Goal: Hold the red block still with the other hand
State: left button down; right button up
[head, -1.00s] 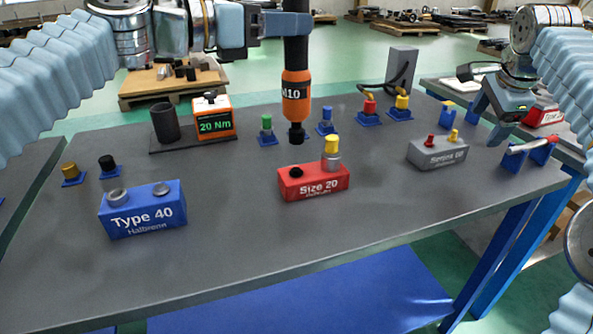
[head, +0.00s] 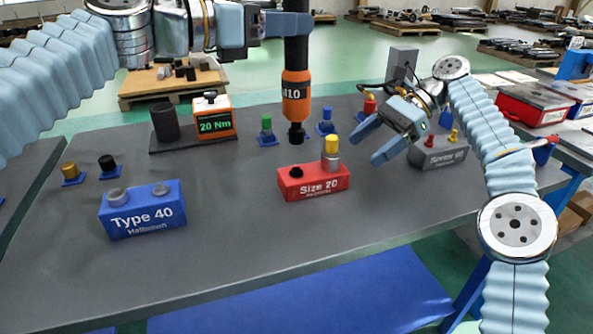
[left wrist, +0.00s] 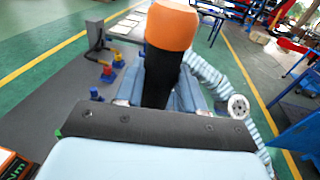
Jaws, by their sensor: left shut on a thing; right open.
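The red block (head: 314,183), marked "Size 20", sits on the grey table. It has a black cap at its left and a yellow cap on a metal fitting (head: 332,150) at its right. My left gripper (head: 293,25) is shut on an upright black and orange tool (head: 297,92), whose tip hangs just behind the block, seemingly apart from it. The tool also shows in the left wrist view (left wrist: 172,25). My right gripper (head: 366,145) is open and empty, to the right of the red block and above the table, fingers pointing left.
A blue "Type 40" block (head: 143,210) stands at the left and a grey block (head: 438,151) at the right, partly behind my right arm. Small blue holders with coloured caps and a "20 Nm" box (head: 214,120) line the back. The front table is clear.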

aim_at(343, 167)
jog(key=shift+x, duration=3.8)
jog(key=shift+w+d+f, duration=0.1)
jog(key=shift+f, duration=0.05)
jog(key=c, duration=1)
